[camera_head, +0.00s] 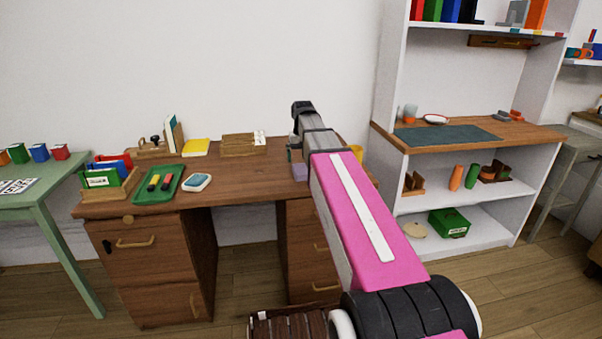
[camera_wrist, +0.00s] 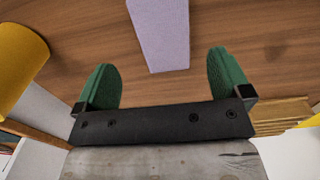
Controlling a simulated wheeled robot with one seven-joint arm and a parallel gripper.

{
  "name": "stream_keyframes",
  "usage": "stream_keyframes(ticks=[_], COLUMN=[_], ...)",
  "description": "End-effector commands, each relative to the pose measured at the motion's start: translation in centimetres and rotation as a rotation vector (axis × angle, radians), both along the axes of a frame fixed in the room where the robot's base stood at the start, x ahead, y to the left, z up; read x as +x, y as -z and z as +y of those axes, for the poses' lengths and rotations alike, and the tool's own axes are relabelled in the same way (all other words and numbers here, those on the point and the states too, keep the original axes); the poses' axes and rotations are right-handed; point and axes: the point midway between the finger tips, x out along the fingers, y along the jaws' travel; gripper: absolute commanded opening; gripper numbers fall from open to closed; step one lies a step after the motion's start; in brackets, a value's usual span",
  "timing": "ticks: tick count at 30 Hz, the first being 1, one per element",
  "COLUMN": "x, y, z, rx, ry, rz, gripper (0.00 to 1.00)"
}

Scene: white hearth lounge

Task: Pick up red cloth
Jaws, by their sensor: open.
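I cannot make out a red cloth in either view. My gripper (camera_wrist: 166,76) is open, with two green fingers apart and nothing held between them. It is over the brown wooden desk (camera_head: 250,181), near its right end. A lavender block-like object (camera_wrist: 160,32) is on the desk ahead of the gap between the fingers; it also shows beside my arm in the head view (camera_head: 299,172). My pink arm hides part of the desk's right end.
A yellow cylinder (camera_wrist: 18,62) stands left of my gripper in the wrist view. The desk also holds a green tray (camera_head: 144,196), a wooden organizer (camera_head: 238,150) and a blue-topped white item (camera_head: 196,182). A white shelf (camera_head: 480,222) stands right. The desk's middle is clear.

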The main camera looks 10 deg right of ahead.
Motion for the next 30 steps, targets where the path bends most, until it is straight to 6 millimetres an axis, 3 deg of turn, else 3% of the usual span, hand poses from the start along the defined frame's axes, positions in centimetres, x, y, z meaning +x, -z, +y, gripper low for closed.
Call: stream_keyframes(ticks=[8, 18, 25, 26, 30], x=[-0.1, -0.2, -0.1, -0.1, -0.1], y=[1.7, 5.7, 5.9, 5.9, 5.9], z=[0.2, 0.5, 0.5, 0.5, 0.5], rx=[0.0, 0.0, 0.0, 0.0, 0.0], ry=[0.0, 0.0, 0.0, 0.0, 0.0], rz=[0.0, 0.0, -0.002, -0.001, -0.001], gripper=[0.96, 0.96, 0.96, 0.93, 0.47])
